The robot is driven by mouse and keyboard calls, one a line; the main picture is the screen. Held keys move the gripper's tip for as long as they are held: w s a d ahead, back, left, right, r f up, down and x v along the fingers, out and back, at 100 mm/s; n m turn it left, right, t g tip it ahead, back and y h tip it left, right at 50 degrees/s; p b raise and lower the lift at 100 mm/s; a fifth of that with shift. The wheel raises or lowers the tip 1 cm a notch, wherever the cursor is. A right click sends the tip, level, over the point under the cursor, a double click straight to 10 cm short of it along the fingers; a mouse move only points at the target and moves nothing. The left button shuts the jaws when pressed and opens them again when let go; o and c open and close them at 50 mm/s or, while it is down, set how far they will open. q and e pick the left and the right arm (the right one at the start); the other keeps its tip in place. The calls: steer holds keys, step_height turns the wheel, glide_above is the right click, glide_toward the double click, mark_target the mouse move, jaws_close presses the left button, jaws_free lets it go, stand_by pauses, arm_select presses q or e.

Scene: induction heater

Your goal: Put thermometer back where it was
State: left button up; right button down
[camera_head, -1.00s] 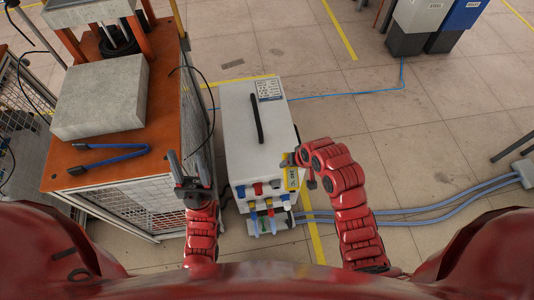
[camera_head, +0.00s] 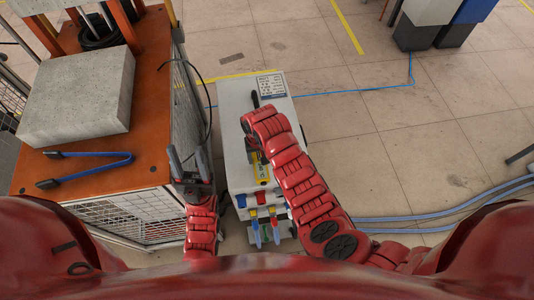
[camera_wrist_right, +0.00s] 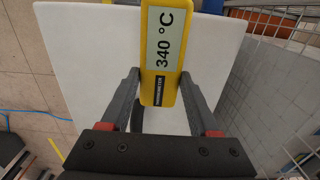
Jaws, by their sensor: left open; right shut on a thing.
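The yellow thermometer (camera_wrist_right: 160,55) is between the fingers of my right gripper (camera_wrist_right: 162,95) in the right wrist view. Its display faces the camera and reads 340 °C. In the head view a small yellow part of it (camera_head: 261,170) shows below my right arm, over the front part of the white heater box (camera_head: 233,150); the arm hides the rest. I cannot tell whether it touches the box. My left gripper (camera_head: 188,165) is open and empty, between the orange table and the heater box, pointing up and away.
The orange table (camera_head: 150,100) at the left bears a concrete block (camera_head: 80,95) and blue-handled tongs (camera_head: 90,158). Coloured connectors (camera_head: 262,212) stick out of the heater's front.

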steer(key=w+d, duration=0.2)
steer(key=w, duration=0.1)
steer(key=shift+w+d+f, duration=0.1)
steer(key=shift+d+f, duration=0.05)
steer(key=shift+d, duration=0.2)
steer(key=shift+f, duration=1.75)
steer(key=shift+c, duration=0.6)
jaws_free()
steer(key=shift+f, duration=0.1)
steer(key=shift+r, duration=0.2)
steer(key=shift+r, duration=0.3)
step_height(320, 180, up, 11)
